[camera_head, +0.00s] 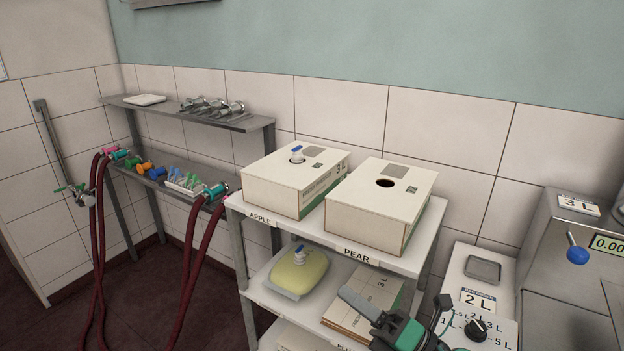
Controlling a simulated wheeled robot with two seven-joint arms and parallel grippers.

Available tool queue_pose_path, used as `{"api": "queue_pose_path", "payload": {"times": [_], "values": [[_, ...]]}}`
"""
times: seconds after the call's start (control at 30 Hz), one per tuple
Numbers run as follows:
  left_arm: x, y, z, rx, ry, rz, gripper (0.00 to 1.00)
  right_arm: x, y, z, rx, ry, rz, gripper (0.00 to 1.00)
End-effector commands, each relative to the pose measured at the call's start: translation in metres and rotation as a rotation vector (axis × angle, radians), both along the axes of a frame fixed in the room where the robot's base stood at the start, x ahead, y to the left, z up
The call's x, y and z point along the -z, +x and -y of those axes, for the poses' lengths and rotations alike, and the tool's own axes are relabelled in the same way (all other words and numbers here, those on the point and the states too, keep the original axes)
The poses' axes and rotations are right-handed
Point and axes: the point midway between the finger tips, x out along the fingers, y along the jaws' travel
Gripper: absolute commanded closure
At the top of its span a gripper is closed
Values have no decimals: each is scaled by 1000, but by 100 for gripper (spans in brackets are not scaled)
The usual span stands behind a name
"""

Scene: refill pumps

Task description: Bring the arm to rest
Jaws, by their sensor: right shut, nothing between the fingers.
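My right gripper (362,306) shows at the bottom, right of centre, in the head view. Its grey fingers are shut and empty. They point up and to the left, in front of the shelf unit's lower shelf and a flat carton (362,297) there. Green and dark parts of my right arm lie behind the fingers at the bottom edge. My left gripper is not in view.
A white shelf unit (405,262) carries two boxes, labelled APPLE (290,185) and PEAR (378,208). A yellow bag (300,272) lies below. A control box (480,298) and a steel machine (570,250) stand right. Red hoses (190,265) hang left.

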Motion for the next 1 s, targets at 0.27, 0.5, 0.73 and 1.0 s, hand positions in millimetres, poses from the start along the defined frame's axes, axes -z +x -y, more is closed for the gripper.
{"api": "queue_pose_path", "payload": {"times": [0.27,0.5,0.73,1.0], "values": [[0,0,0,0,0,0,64,34,29,81,356,542,-539,100],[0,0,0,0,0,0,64,131,6,144,688,919,-1055,100],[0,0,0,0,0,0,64,228,-72,170,1008,1165,-1540,100],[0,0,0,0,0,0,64,281,-161,167,1272,1276,-1917,100]]}}
